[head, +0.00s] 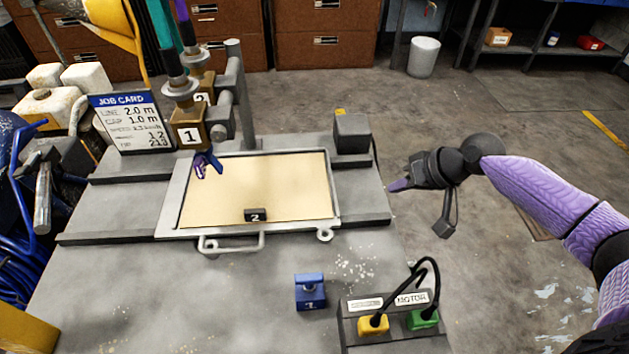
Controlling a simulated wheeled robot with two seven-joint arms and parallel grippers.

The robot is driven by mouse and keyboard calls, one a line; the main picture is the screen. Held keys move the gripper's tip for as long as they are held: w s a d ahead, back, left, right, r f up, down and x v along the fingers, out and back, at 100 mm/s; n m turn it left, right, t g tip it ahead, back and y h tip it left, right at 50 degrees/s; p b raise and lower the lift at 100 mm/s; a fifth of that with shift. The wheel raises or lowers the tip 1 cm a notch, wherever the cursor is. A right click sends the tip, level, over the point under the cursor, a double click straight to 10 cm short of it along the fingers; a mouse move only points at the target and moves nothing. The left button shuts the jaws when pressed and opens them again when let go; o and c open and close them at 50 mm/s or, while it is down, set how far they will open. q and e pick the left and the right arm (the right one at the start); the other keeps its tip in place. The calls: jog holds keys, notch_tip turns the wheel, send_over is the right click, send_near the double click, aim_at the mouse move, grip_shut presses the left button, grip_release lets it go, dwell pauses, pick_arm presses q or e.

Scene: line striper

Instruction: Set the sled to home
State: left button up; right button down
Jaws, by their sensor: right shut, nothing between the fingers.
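The sled appears to be the flat grey-framed tray (327,221) with a tan sheet (262,185) on the machine bed. A metal handle (231,246) sticks out at its front, and a small ring (324,235) sits at its front right corner. A dark block marked 2 (255,215) rests at the sheet's front edge. My right gripper (398,186) is shut and empty, beyond the bed's right edge and apart from the sled. My left gripper is not in view.
Spray heads marked 1 (189,135) and 2 hang on a post behind the sled. A dark box (352,134) stands at the back right. A blue block (310,291) and a motor panel (391,318) with cables sit in front. A job card (130,122) stands left.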

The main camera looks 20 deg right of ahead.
jog(key=b+x, duration=0.4)
jog(key=x, duration=0.6)
jog(key=shift+d+f+b, duration=0.1)
jog(key=shift+b, duration=0.25)
jog(key=a, duration=0.2)
jog(key=shift+w+a+r+p, duration=0.25)
jog(key=shift+w+a+p, duration=0.05)
jog(key=shift+w+a, duration=0.15)
jog(key=shift+a, duration=0.45)
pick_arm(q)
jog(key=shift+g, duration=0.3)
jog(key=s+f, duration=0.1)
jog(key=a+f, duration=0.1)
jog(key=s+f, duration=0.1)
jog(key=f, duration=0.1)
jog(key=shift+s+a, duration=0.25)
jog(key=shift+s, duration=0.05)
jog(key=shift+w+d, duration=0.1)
